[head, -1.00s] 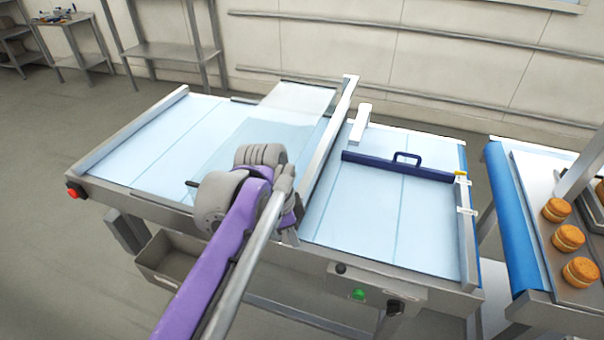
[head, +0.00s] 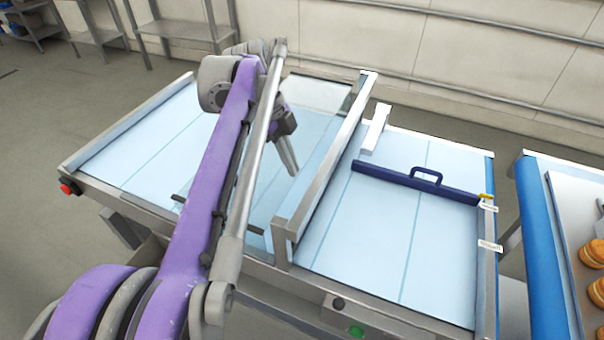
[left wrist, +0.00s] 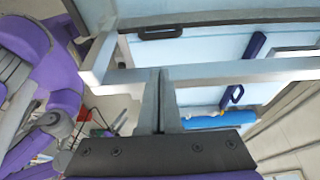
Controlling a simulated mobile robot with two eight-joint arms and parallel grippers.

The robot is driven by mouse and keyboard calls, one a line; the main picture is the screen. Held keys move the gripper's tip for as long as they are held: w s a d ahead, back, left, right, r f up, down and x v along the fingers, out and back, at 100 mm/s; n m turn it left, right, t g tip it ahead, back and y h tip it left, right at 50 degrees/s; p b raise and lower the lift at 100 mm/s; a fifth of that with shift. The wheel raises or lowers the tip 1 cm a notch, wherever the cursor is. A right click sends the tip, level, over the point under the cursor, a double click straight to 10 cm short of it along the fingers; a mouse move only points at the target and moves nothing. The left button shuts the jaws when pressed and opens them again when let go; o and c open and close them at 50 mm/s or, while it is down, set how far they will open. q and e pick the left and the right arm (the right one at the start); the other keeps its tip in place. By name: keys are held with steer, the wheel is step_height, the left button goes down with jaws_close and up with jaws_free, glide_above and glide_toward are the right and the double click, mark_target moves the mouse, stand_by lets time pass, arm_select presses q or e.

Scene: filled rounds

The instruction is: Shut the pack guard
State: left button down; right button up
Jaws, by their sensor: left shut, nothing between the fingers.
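The pack guard (head: 318,93) appears to be a clear panel over the left part of the pale blue conveyor table. A dark bar handle (head: 255,230) shows at its near edge, partly hidden behind my left arm. My left gripper (head: 292,172) is above the clear panel, beyond that handle and left of the metal side rail. Its fingers are together and empty, pointing down. In the left wrist view the gripper (left wrist: 166,75) is shut, with a dark handle (left wrist: 160,33) beyond the fingertips. I cannot tell whether it touches the panel. My right gripper is out of view.
A raised metal rail (head: 330,160) divides the table. Right of it is a dark blue bar with a loop handle (head: 415,184). A red button (head: 68,187) sits at the left corner. A second blue-edged conveyor (head: 545,240) with filled rounds (head: 593,253) stands at right.

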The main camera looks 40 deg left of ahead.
mark_target(287, 192)
arm_select(q)
steer(key=x, duration=1)
steer(key=shift+s+a+f, duration=0.1)
steer(key=shift+s, duration=0.15)
steer(key=a, duration=0.2)
steer(key=s+a, duration=0.1)
steer(key=shift+a+r, duration=0.2)
steer(key=shift+a, duration=0.2)
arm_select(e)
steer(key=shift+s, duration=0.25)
